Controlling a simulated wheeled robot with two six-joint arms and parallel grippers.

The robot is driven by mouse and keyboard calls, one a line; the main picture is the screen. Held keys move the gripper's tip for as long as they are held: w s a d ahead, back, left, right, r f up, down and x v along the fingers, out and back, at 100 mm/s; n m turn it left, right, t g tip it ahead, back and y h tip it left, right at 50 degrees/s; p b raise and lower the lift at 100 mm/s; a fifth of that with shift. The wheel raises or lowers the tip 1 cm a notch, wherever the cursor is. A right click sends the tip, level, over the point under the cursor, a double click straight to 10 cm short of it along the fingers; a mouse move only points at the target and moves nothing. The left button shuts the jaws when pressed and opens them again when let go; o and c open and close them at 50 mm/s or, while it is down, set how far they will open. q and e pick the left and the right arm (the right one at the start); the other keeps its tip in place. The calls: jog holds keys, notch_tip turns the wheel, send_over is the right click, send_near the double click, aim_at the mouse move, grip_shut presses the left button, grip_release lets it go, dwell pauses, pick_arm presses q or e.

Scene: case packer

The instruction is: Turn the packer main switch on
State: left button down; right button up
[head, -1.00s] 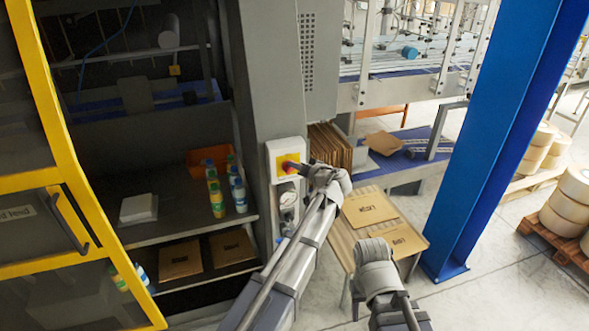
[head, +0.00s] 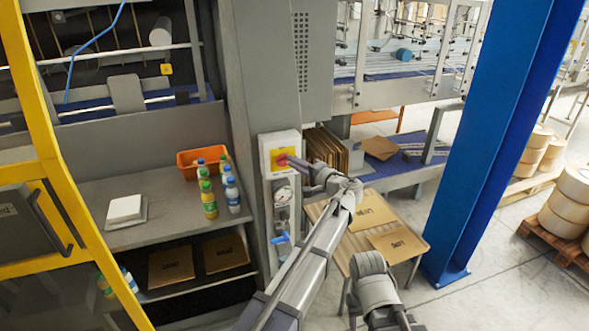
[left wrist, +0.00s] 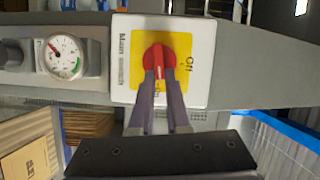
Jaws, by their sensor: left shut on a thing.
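The packer main switch is a red rotary knob (left wrist: 158,57) on a yellow plate (left wrist: 199,40) in a white box, mounted on the grey machine post. In the left wrist view its handle bar lies along the picture's vertical, its lower end beside the "On" mark, with "Off" to the right. My left gripper (left wrist: 160,88) is shut on the knob's handle, a finger on each side. In the head view the left gripper (head: 294,162) reaches the switch (head: 281,158) from the right and partly covers it. My right gripper is not in view.
A pressure gauge (head: 283,195) and a blue-handled valve (head: 281,239) sit below the switch box. Cardboard sheets (head: 325,146) stand close to its right. A small wooden table (head: 335,238) holds flat cartons. A blue column (head: 490,130) rises at right. Left is an open bay with bottles (head: 208,198).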

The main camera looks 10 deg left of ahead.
pick_arm(q)
jog(key=shift+f+m+y+b, duration=0.3)
jog(key=shift+m+b, duration=0.3)
jog(key=shift+m, duration=0.1)
jog(key=c, duration=0.9)
grip_release()
jog(key=shift+s, duration=0.1)
